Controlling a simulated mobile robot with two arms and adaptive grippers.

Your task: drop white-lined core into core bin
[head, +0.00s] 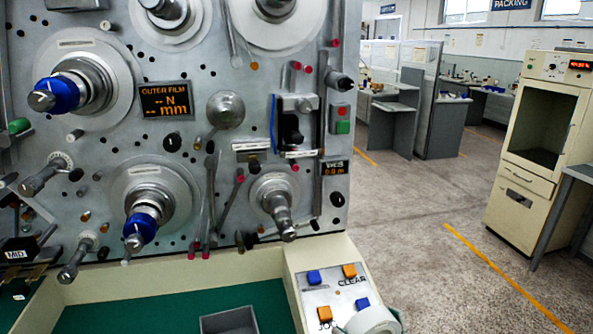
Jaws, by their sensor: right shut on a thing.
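A pale, ring-shaped core (367,320) shows at the bottom edge of the head view, in front of the lower right corner of the control panel. Its lower part is cut off by the frame. My right gripper (394,317) is at its right side, only a small part showing, and is shut on it. A grey open-topped bin (230,321) stands on the green surface to the left of the core, cut off at the bottom; no label shows on it. The core is apart from the bin. My left gripper is not in view.
The winding machine's grey panel (220,60) rises behind, with protruding spindles, two with blue collars (60,94). A cream control panel (318,290) with blue and orange buttons lies behind the core. The green surface (130,305) is bare left of the bin.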

